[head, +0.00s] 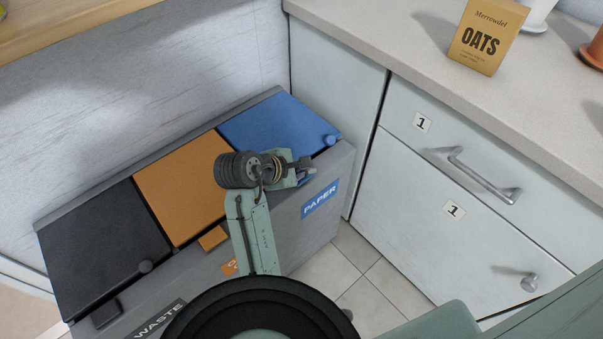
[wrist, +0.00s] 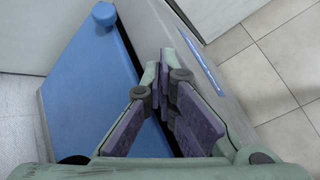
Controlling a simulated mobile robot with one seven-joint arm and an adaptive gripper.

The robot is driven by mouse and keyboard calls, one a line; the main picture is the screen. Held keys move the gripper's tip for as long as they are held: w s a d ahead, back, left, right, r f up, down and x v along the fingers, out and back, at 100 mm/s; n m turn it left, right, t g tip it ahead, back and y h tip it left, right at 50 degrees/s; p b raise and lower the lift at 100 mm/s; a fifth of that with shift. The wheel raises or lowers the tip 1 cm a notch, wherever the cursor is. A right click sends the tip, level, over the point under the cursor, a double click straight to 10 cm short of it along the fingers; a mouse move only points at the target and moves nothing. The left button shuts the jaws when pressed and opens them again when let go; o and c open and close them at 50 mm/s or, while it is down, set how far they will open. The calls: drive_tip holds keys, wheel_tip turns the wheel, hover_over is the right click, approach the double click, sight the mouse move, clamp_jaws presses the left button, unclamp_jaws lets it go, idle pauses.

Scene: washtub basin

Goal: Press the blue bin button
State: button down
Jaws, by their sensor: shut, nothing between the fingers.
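The blue bin lid (head: 275,128) is the rightmost of three lids on a grey bin unit and lies closed. It also shows in the wrist view (wrist: 85,85), with a round blue knob (wrist: 104,13) at its corner. A small blue patch (head: 309,173) shows by my gripper at the front edge; it may be the blue button, mostly hidden by the gripper. My gripper (head: 306,168) is over the front edge of the blue bin, above the PAPER label. In the wrist view my gripper (wrist: 169,58) is shut and empty. I cannot tell whether it touches the button.
The orange lid (head: 180,185) with its orange button (head: 212,238) and the black lid (head: 100,245) with its black button (head: 106,313) are to the left. A drawer cabinet (head: 400,185) stands close on the right. Floor tiles (head: 350,270) are clear between.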

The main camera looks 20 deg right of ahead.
drive_tip(key=shift+f, duration=0.4)
drive_tip(key=shift+r, duration=0.15)
idle(0.4)
drive_tip(key=shift+r+p, duration=0.85)
drive_tip(key=shift+p, duration=0.65)
wheel_tip(320, 180, up, 5)
drive_tip(key=p, duration=0.7)
drive_tip(key=shift+a, duration=0.1)
